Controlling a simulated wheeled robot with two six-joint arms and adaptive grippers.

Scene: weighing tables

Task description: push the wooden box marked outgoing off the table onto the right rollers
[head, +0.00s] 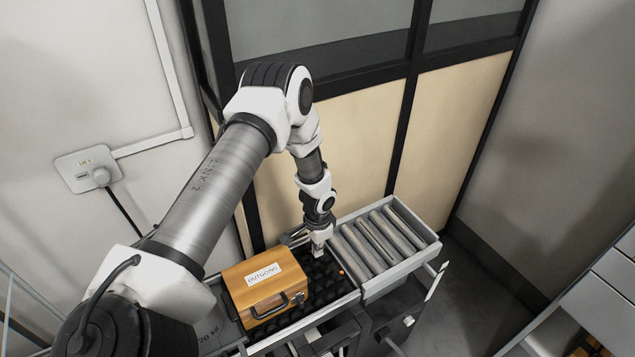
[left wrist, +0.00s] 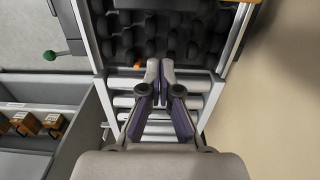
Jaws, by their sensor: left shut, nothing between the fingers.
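The wooden box marked OUTGOING (head: 258,294) stands upright on the black ball-studded table (head: 322,284), its dark handle on the near side. The right rollers (head: 372,240), a framed bed of grey metal rollers, adjoin the table's right end. My left gripper (head: 318,254) is shut and empty, pointing down over the table's right part, to the right of the box and apart from it. In the left wrist view the closed fingertips (left wrist: 160,66) show where the black table (left wrist: 150,30) meets the rollers (left wrist: 150,128). My right gripper is not in view.
A small orange spot (head: 341,272) shows at the table's right end. Metal rails edge the table, and a wall with dark posts stands behind. Grey drawers (head: 600,292) stand at the right. The rollers look clear.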

